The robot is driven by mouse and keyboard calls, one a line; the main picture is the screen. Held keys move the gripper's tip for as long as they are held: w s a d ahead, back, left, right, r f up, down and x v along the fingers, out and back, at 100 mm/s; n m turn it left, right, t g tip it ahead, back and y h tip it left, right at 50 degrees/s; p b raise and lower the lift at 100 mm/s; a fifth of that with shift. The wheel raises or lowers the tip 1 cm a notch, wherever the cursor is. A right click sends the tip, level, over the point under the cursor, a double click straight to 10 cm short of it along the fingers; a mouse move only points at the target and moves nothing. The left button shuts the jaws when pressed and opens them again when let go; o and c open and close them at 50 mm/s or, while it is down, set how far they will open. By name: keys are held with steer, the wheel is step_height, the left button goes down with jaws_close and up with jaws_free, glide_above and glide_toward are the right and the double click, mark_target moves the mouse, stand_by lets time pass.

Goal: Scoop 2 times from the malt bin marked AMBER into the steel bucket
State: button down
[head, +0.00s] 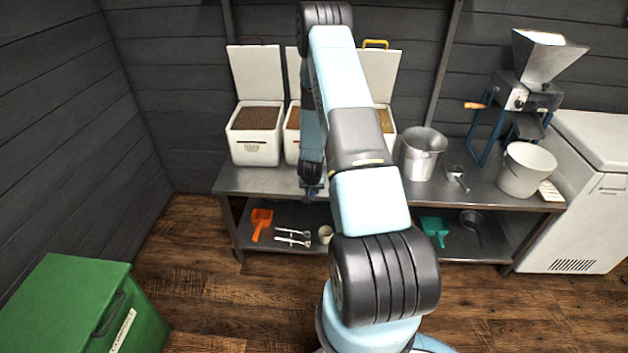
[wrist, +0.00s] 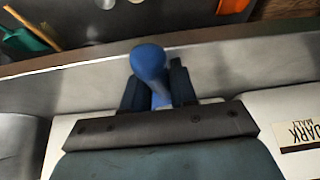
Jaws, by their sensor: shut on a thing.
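My gripper (head: 312,186) hangs in front of the middle malt bin (head: 292,143). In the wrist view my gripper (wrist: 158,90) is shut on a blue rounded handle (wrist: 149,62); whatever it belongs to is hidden. Three white bins with raised lids stand on the bench. The left bin (head: 255,152) holds dark brown malt, the middle one brown malt, and the right one (head: 386,118) paler malt, partly behind my arm. No AMBER mark is readable. The wrist view shows a label reading "ARK MALT" (wrist: 303,133). The steel bucket (head: 421,160) stands right of the bins.
A small metal scoop (head: 456,178), a white bucket (head: 526,170) and a mill (head: 531,88) stand on the bench's right. An orange scoop (head: 261,222) and a green scoop (head: 435,229) lie on the lower shelf. A green chest (head: 75,305) is at front left.

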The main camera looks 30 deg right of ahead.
steer(key=shift+w+r, duration=0.1)
steer(key=shift+r, duration=2.95)
steer(key=c, duration=1.5)
jaws_free()
jaws_close()
